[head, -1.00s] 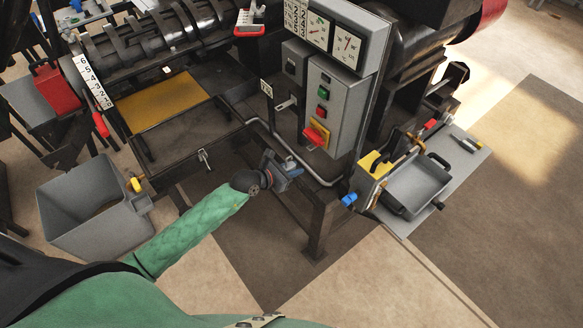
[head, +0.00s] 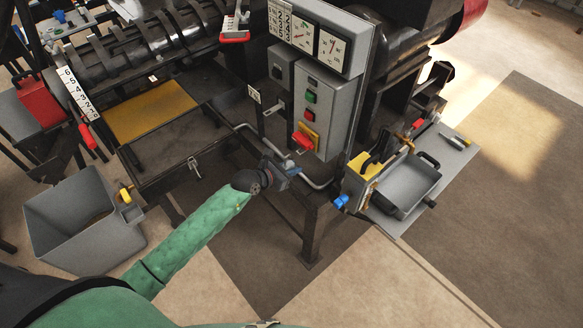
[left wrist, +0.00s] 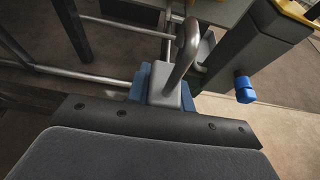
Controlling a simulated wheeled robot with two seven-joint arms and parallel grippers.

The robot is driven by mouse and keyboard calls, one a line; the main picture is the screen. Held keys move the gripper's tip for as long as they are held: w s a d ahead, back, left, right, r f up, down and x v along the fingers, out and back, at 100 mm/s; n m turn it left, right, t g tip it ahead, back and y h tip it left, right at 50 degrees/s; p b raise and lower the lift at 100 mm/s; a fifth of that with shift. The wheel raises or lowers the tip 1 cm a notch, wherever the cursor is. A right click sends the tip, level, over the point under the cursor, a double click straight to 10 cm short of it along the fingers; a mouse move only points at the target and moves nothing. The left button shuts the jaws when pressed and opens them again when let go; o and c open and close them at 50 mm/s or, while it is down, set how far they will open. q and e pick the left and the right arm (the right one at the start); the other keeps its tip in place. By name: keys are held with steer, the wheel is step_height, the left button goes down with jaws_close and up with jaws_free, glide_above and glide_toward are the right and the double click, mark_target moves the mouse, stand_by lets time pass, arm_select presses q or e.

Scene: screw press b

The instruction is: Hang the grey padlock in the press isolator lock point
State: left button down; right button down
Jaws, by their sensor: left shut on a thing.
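My left gripper (head: 286,170) is shut on the grey padlock, just below the control box. In the left wrist view the padlock (left wrist: 170,90) sits between the blue jaws, its bare metal shackle (left wrist: 186,45) standing up and leaning right. The gripper hides much of the padlock in the head view. The press isolator, a red handle on a yellow plate (head: 307,138), is at the bottom of the grey control box (head: 322,110), a little above and right of my gripper. The padlock is apart from it. I cannot make out the lock point's hole. My right gripper is not in view.
A bent pipe rail (head: 318,184) and the dark press frame (head: 313,235) lie close to the gripper. A grey tray (head: 410,185) and blue knob (head: 341,202) are to the right. A grey bin (head: 75,225) stands on the floor at left.

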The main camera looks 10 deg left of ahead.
arm_select(q)
steer(key=shift+w+d, duration=0.2)
steer(key=shift+w, duration=0.05)
stand_by(0.7)
steer(key=shift+w+d, duration=0.2)
steer(key=shift+w, duration=0.05)
steer(key=shift+w+d, duration=0.25)
steer(key=shift+w+d, duration=0.2)
steer(key=shift+w, duration=0.1)
steer(key=shift+w+d, duration=0.3)
steer(key=shift+w, duration=0.05)
stand_by(1.1)
steer(key=shift+w+d, duration=0.2)
steer(key=shift+w, duration=0.1)
steer(key=shift+d, duration=0.1)
steer(key=shift+f, duration=0.2)
